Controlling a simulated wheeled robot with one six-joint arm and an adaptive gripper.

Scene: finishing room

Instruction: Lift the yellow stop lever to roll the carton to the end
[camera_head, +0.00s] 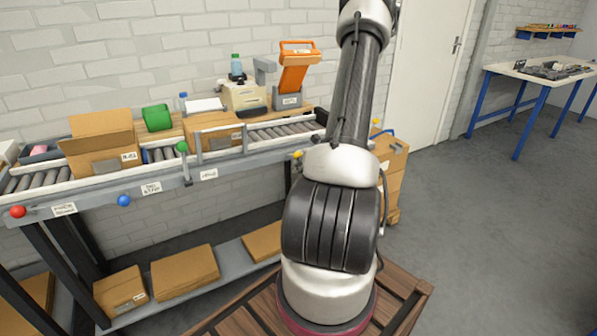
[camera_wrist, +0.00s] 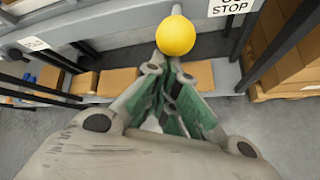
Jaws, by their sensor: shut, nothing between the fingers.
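In the wrist view, the yellow ball knob (camera_wrist: 176,36) of the stop lever shows just beyond my gripper (camera_wrist: 170,68), in front of the conveyor's side rail. My gripper's green and grey fingers are closed together, empty, with their tips just below the knob in the picture. Whether they touch it I cannot tell. In the head view the yellow knob (camera_head: 297,154) shows beside my arm, which hides my gripper. An open carton (camera_head: 95,158) with a white label stands on the rollers at the left. Another carton (camera_head: 209,127) stands farther right, behind a grey bar frame.
The conveyor (camera_head: 263,146) carries other knobs: red (camera_head: 18,211), blue (camera_head: 124,200) and green (camera_head: 182,147). A lower shelf (camera_head: 225,276) holds brown boxes. Stacked boxes (camera_head: 392,170) stand right of my arm. The floor at the right is clear.

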